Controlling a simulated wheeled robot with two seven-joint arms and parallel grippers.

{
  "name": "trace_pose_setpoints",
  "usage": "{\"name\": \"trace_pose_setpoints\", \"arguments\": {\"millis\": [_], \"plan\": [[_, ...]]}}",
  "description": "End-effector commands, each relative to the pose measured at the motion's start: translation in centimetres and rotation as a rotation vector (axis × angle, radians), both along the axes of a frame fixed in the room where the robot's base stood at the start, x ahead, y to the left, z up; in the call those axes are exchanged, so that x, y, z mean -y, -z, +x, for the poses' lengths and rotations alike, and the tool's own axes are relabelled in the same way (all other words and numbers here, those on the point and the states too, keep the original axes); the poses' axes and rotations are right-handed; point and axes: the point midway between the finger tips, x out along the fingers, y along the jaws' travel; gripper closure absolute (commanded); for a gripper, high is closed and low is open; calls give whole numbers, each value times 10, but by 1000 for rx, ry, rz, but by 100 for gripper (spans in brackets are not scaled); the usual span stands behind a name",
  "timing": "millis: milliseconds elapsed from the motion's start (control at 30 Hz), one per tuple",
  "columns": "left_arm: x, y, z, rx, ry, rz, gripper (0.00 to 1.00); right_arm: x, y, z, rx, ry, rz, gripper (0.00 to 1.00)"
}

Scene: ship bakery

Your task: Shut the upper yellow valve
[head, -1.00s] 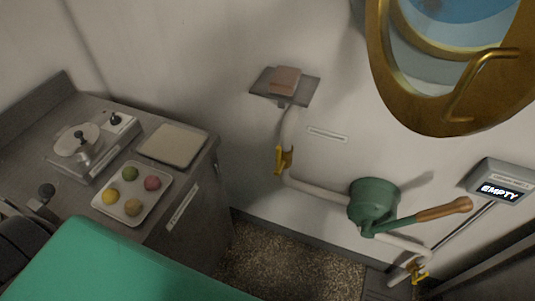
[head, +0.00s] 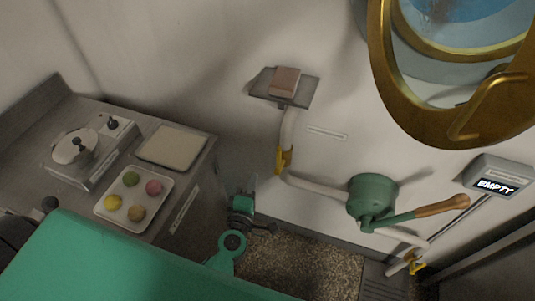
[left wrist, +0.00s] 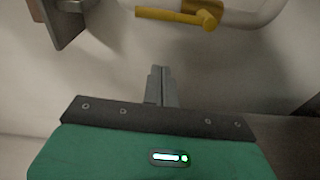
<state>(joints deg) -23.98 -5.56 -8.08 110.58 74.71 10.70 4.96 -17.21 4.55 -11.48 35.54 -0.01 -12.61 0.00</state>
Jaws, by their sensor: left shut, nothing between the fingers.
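The upper yellow valve (head: 283,159) sits on the pale pipe below the small wall shelf. Its lever lies roughly along the pipe. It also shows at the top of the left wrist view (left wrist: 178,16). My left gripper (head: 251,182) is left of and below the valve in the head view, apart from it. In the left wrist view its fingertips (left wrist: 160,70) are together and empty, with a gap between them and the lever. My right gripper is not in view.
A green hand pump (head: 372,196) with a wooden handle is right along the pipe, with a lower yellow valve (head: 416,267) beyond. A display (head: 497,186) reads EMPTY. A counter (head: 205,160) with a tray of buns (head: 122,222) stands left. A brass porthole (head: 398,105) hangs open above.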

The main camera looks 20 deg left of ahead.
Motion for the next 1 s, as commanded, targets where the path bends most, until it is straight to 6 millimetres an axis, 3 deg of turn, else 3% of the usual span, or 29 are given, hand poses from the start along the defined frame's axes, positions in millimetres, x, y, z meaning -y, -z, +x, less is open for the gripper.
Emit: {"name": "trace_pose_setpoints", "arguments": {"millis": [133, 567, 767, 1000], "plan": [[-4, -15, 0, 25, -19, -39, 100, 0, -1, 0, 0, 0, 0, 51], [-5, -17, 4, 26, -19, -39, 100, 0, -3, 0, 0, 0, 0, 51], [-7, -19, 28, 28, -19, -40, 100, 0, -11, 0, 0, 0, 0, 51], [-12, -18, 69, 28, -18, -39, 100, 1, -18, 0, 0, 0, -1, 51]]}}
